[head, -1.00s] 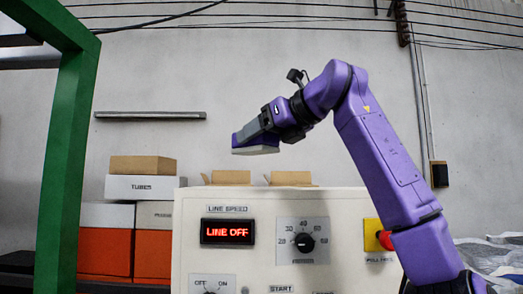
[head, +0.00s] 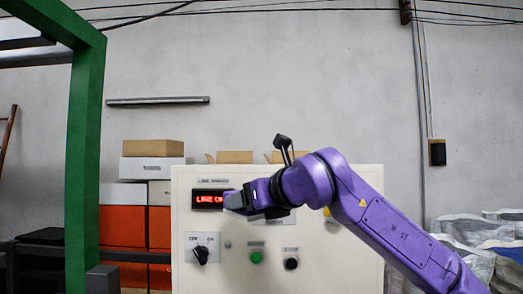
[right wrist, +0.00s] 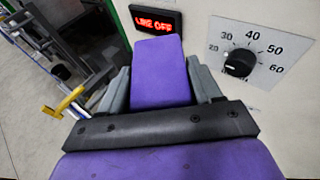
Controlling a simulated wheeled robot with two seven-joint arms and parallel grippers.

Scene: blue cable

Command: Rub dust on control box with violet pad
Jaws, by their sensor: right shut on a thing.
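The control box (head: 330,265) is a cream panel in the middle of the head view, with a red "LINE OFF" display (right wrist: 156,20) and a speed dial (right wrist: 238,64) that show in the right wrist view. My right gripper (head: 236,202) is in front of the box's upper left part, by the display. In the right wrist view its grey fingers are shut on the violet pad (right wrist: 160,75), just below the display and left of the dial. I cannot tell whether the pad touches the panel. I cannot make out dust. My left gripper is out of view.
A green post (head: 84,150) stands to the left of the box. Stacked cartons (head: 150,168) and orange bins (head: 122,225) are behind it. A switch (head: 200,254), a green button (head: 256,257) and a black button (head: 291,263) sit low on the panel. Grey sacks (head: 480,245) lie at right.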

